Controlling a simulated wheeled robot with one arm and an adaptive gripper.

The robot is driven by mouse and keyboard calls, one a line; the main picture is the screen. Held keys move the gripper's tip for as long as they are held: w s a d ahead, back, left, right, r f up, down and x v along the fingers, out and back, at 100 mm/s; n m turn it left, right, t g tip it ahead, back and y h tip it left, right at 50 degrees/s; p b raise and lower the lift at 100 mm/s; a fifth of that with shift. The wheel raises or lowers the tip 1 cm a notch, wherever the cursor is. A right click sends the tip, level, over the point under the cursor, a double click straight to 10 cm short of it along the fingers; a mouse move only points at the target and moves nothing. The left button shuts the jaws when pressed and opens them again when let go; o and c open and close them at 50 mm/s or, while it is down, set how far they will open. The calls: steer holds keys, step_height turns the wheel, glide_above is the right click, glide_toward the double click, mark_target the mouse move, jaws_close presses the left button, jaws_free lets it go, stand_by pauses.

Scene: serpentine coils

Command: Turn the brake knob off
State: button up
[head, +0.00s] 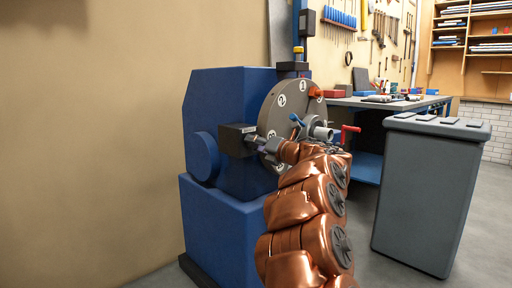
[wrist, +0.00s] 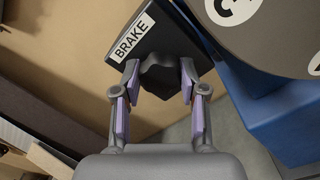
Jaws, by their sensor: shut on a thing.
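The brake knob (wrist: 160,76) is a dark, faceted knob on the face of a black box (wrist: 137,50) with a white BRAKE label (wrist: 134,37), seen in the wrist view. My gripper (wrist: 159,80) has one finger on each side of the knob and is shut on it. In the head view, the black brake box (head: 232,140) sits on the left front of the blue machine (head: 215,100). My gripper (head: 252,141) reaches it from the right; the knob is too small to make out there.
A grey numbered disc (head: 270,118) is beside the brake box, with an orange piece (head: 315,92) and a red handle (head: 350,129) near it. A workbench (head: 365,170) is behind. Floor is open at front right.

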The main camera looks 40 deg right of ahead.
stand_by(0.3)
steer(key=o, duration=1.1)
steer(key=shift+o, duration=0.2)
steer(key=shift+s, duration=0.1)
steer(key=s, duration=1.2)
steer(key=shift+a, duration=0.15)
steer(key=shift+w, duration=0.1)
